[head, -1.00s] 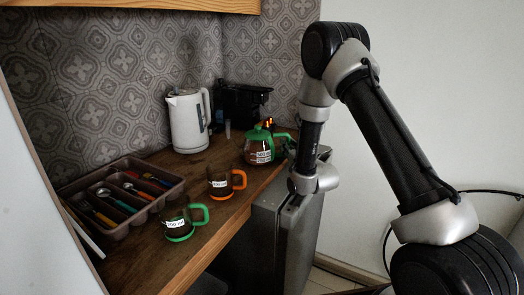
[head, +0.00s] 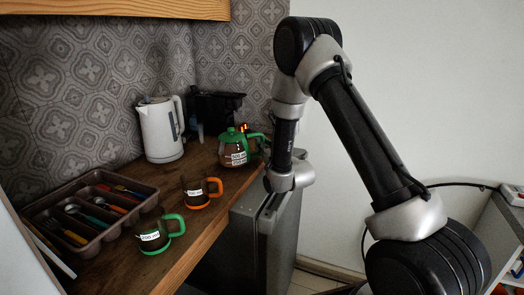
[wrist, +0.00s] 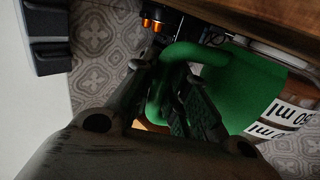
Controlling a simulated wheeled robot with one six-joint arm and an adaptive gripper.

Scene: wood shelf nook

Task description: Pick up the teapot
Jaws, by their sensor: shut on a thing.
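The teapot (head: 236,152) has a green lid, a green handle and a clear body with white volume labels. It is upright at the far right end of the wooden counter in the head view. I cannot tell whether its base touches the wood. In the wrist view its green part (wrist: 240,90) fills the right side, tilted by the camera angle. My gripper (wrist: 168,92) is shut on the teapot's green handle, one finger on each side of it. In the head view the fingers are mostly hidden behind my wrist and the handle.
An orange-handled mug (head: 196,190) and a green-handled mug (head: 151,236) stand nearer on the counter (head: 208,222). A white kettle (head: 160,132), a black coffee machine (head: 218,110) and a cutlery tray (head: 134,216) are also there. A grey cabinet (head: 267,232) stands below my wrist.

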